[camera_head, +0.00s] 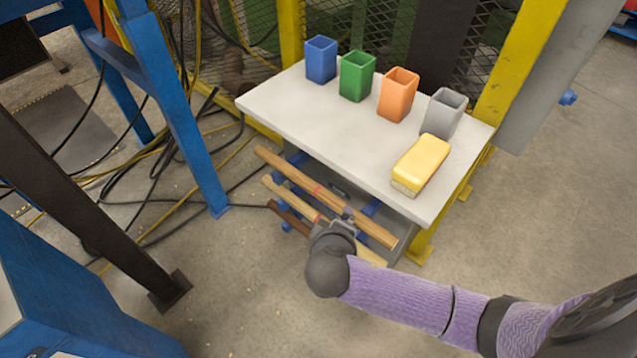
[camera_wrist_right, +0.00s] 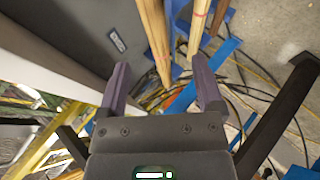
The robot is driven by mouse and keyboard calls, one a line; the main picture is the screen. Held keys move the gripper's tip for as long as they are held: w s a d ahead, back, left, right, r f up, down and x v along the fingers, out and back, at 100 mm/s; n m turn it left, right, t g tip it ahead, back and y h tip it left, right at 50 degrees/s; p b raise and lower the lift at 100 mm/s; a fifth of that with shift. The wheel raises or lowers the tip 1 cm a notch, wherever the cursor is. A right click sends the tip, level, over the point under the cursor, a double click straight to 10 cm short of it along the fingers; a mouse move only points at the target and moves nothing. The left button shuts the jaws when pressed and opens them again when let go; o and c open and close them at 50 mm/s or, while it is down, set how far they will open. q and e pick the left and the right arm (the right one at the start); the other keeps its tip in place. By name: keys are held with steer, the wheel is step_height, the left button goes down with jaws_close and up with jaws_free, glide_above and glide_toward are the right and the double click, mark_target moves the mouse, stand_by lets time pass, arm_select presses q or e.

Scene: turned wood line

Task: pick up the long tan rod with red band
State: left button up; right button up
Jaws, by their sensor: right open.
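The long tan rod with a red band (camera_head: 290,171) lies slanting across the rack at the table's front, highest of the rods there. A lighter rod (camera_head: 291,200) lies just below it, and a dark brown rod (camera_head: 284,212) lies lower still. My right gripper (camera_head: 347,213) is at the tan rod, right of its band, and hides part of the rods. In the wrist view, its open fingers (camera_wrist_right: 160,62) stand either side of a tan rod (camera_wrist_right: 153,30); contact cannot be told. A paler rod with a red band (camera_wrist_right: 200,14) runs beside it there. My left gripper is not in view.
The white table (camera_head: 290,98) holds blue (camera_head: 321,60), green (camera_head: 357,76), orange (camera_head: 397,95) and grey (camera_head: 443,114) cups and a yellow block (camera_head: 421,162). A blue frame (camera_head: 180,110) and loose cables stand left. The floor in front is mostly clear.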

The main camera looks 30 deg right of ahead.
mark_target(319, 192)
steer(key=b+x, duration=0.4)
steer(key=x, duration=0.1)
steer(key=b+x, duration=0.2)
steer(key=x, duration=0.1)
steer(key=shift+s+d+f+b, duration=0.2)
steer(key=shift+d+b, duration=0.15)
steer(key=shift+d, duration=0.15)
steer(key=shift+w+d+r, duration=0.1)
steer(key=shift+w, duration=0.05)
steer(key=shift+r, duration=0.2)
steer(key=shift+c, duration=1.4)
steer(key=c, duration=0.7)
jaws_close()
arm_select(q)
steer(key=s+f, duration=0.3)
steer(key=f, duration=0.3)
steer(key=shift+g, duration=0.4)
